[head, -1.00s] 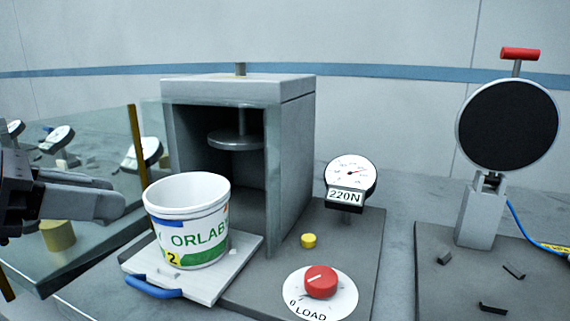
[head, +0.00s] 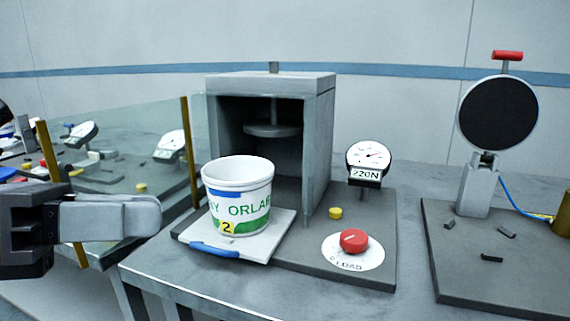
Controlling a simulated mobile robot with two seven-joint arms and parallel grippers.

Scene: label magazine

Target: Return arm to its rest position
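My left gripper (head: 108,218) comes in from the left, in front of the glass panel and to the left of the white tub. Its grey fingers overlap in this view, so whether there is a gap between them is hidden. It is apart from the tub. My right gripper is not in view. The white tub (head: 237,203) with green lettering and a yellow "2" stands upright on the pale sliding tray (head: 278,243) with a blue handle (head: 214,250). The tray is pulled out in front of the grey press box (head: 318,150).
A gauge (head: 368,158) reading 220N stands behind a red load knob (head: 354,241) and a yellow button (head: 335,213). A black disc on a stand (head: 497,113) is at the right. A transparent panel with yellow posts (head: 190,150) borders the left side.

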